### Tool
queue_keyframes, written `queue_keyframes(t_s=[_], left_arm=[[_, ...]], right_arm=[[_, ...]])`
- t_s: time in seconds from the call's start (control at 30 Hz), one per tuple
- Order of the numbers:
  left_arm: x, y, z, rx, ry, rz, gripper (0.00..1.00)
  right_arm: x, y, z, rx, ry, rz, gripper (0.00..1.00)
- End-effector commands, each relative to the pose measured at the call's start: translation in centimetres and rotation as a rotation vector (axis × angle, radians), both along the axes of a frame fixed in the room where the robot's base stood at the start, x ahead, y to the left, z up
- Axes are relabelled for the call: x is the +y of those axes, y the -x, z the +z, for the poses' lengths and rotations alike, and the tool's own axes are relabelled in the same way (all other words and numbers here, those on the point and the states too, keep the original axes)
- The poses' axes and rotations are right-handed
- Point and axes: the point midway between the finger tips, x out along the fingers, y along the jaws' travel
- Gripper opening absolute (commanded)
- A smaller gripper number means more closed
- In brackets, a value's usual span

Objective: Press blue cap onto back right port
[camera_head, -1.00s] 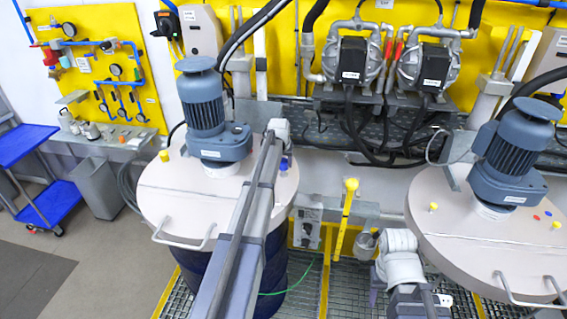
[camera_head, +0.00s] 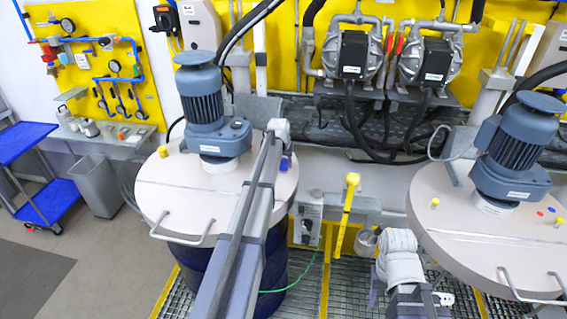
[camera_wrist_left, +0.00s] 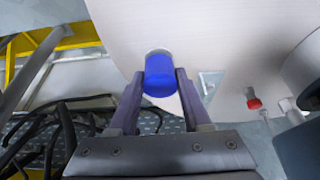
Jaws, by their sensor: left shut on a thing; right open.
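The blue cap (camera_wrist_left: 160,75) sits between my left gripper's fingers (camera_wrist_left: 160,88) in the left wrist view, which are shut on it. It is over the pale drum lid (camera_wrist_left: 220,35), with a pale rim at its far end. I cannot tell whether it touches a port. In the head view the blue cap (camera_head: 285,162) shows at the right rear of the left drum lid (camera_head: 185,190), below my left arm's end. My left gripper's fingers are hidden there. My right arm is at the bottom right, and I cannot make out its gripper.
A red cap (camera_wrist_left: 254,103) shows in the wrist view. The right drum lid (camera_head: 465,235) has another motor (camera_head: 515,145). A yellow-handled lever (camera_head: 350,195) stands between the drums.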

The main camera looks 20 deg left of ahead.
Motion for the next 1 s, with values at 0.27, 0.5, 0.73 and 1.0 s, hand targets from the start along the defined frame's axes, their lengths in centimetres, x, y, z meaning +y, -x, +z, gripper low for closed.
queue_keyframes(t_s=[0.27, 0.5, 0.73, 1.0], left_arm=[[0.0, 0.0, 0.01, 0.0, 0.0, 0.0, 0.0], [0.0, 0.0, -0.25, 0.0, 0.0, 0.0, 0.0], [0.0, 0.0, -0.52, 0.0, 0.0, 0.0, 0.0], [0.0, 0.0, -0.82, 0.0, 0.0, 0.0, 0.0]], right_arm=[[0.0, 0.0, 0.01, 0.0, 0.0, 0.0, 0.5], [0.0, -0.01, -0.25, 0.0, 0.0, 0.0, 0.5], [0.0, 0.0, -0.52, 0.0, 0.0, 0.0, 0.5], [0.0, 0.0, -0.83, 0.0, 0.0, 0.0, 0.5]])
